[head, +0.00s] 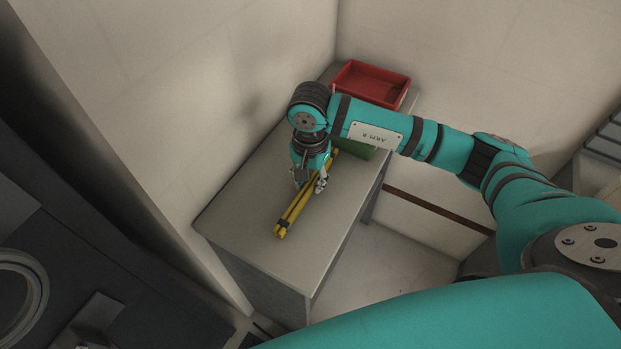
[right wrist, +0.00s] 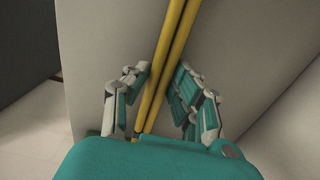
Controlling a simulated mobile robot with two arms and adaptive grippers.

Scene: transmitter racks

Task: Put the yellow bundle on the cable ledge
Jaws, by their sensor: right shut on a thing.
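The yellow bundle (head: 290,214) is long and thin, with dark bands near its near end. It lies along the top of a grey table (head: 238,205), or just above it; I cannot tell whether it touches. My right gripper (head: 308,185) points down over the bundle and is shut on it near its middle. In the right wrist view the bundle (right wrist: 172,50) runs between the two fingers (right wrist: 160,80). My left gripper is not in view. I cannot identify a separate cable ledge in these frames.
A red tray (head: 345,84) stands at the table's far end. A green object (head: 357,150) lies partly hidden behind my right arm. Pale walls meet at the back corner. The near part of the tabletop is clear. Dark equipment (head: 60,230) fills the left side.

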